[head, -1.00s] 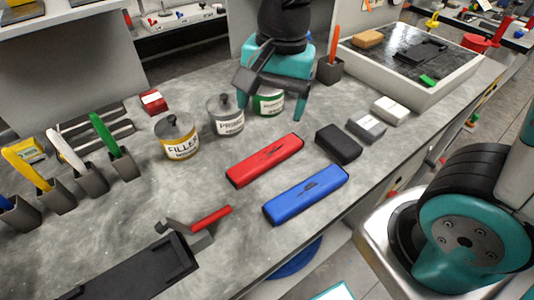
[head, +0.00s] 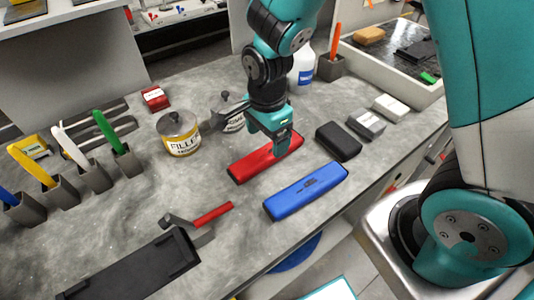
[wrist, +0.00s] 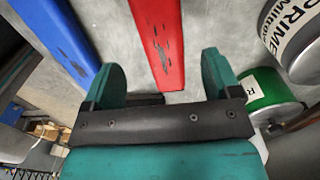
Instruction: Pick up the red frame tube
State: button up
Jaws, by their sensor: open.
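The red frame tube (head: 250,165) lies flat on the grey counter, a long red bar with dark scuffs. It also shows in the wrist view (wrist: 158,35), its near end between my two fingers in the picture. My gripper (head: 277,150) is open over the tube's far right part, hiding some of it in the head view. In the wrist view my gripper (wrist: 160,80) has a finger to each side of the tube, with no hold on it. I cannot tell the height gap.
A parallel blue tube (head: 305,192) lies just in front of the red one. A black block (head: 338,142) is to the right. The filler can (head: 179,133) and a primer can (head: 230,112) stand behind. A small red-handled tool (head: 212,213) lies front left.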

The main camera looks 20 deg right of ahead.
aim_at(268, 152)
jog(key=shift+w+d+f+p, duration=0.1)
jog(key=shift+f+p, duration=0.4)
jog(key=shift+f, duration=2.5)
jog(key=c, duration=1.1)
